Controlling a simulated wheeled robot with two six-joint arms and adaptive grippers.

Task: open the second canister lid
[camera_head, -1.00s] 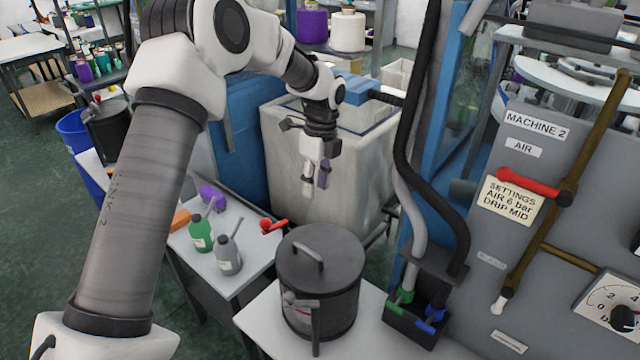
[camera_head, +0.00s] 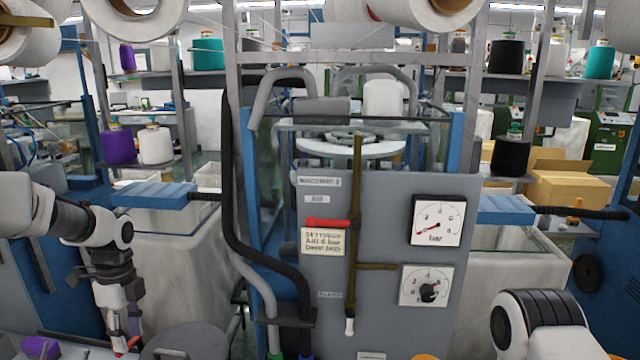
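A dark canister lid (camera_head: 190,343) shows at the bottom edge of the head view, left of the machine panel. Only its upper part is in the picture, and the canister body below is cut off. My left gripper (camera_head: 122,322) points down to the left of the lid and appears apart from it. Its fingers are small in the picture, so I cannot tell whether they are open or shut. My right arm (camera_head: 540,325) shows at the lower right, but its gripper is out of view.
A grey machine panel (camera_head: 385,215) with two gauges, a red valve lever (camera_head: 332,223) and dark hoses (camera_head: 240,235) stands right of the lid. A purple object (camera_head: 40,347) lies at the lower left. A red-handled item (camera_head: 127,346) is just below my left gripper.

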